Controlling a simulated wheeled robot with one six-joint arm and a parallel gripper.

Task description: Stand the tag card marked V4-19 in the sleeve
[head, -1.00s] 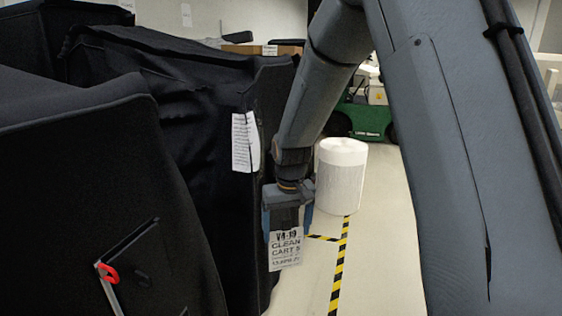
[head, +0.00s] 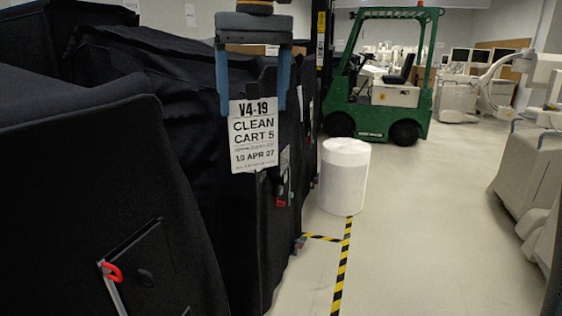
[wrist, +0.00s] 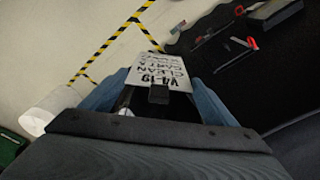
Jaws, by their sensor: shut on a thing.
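The tag card marked V4-19 (head: 254,138) is white with black print reading "CLEAN CART 5" and "19 APR 27". It hangs upright and readable below my gripper (head: 253,103), which is shut on its top edge. In the wrist view the card (wrist: 160,74) sticks out beyond the blue fingers. The card is in front of a black cart cover (head: 175,110); any gap to the cover is hard to judge. A dark pocket-like panel with a red pull (head: 140,268) is on the nearest cover at lower left. I cannot tell for certain whether it is the sleeve.
A white cylinder (head: 343,180) stands on the floor right of the covered carts. Yellow-black tape (head: 342,270) marks the floor. A green forklift (head: 385,80) is at the back. Pale equipment (head: 530,180) stands at the right. The floor between is clear.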

